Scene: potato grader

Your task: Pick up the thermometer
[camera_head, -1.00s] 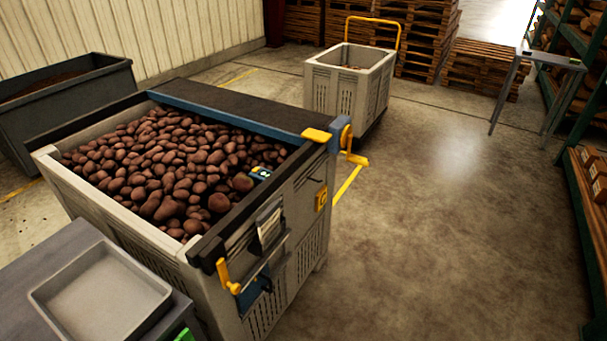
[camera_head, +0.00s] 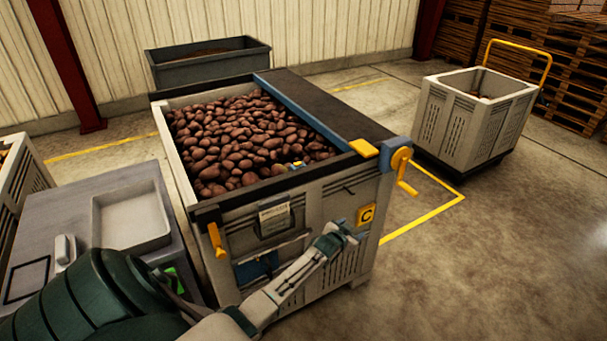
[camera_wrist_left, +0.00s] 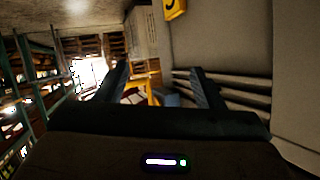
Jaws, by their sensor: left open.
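The thermometer seems to be the small yellow and dark device (camera_head: 296,165) lying at the near right edge of the potatoes in the large bin (camera_head: 372,196). The bin's dark front rim partly hides it, and its display is too small to read. My left gripper (camera_head: 345,234) is in front of the bin's front side, lower than the thermometer in the picture and apart from it. In the left wrist view my left gripper (camera_wrist_left: 160,82) has its fingers spread with nothing between them. The thermometer is not visible there. My right gripper is out of view.
A grey table (camera_head: 85,205) with a shallow tray (camera_head: 132,240) stands at the left. Yellow handles (camera_head: 216,240) and a yellow crank (camera_head: 405,175) stick out from the bin. A wheeled crate (camera_head: 470,125) stands back right. The floor at right is clear.

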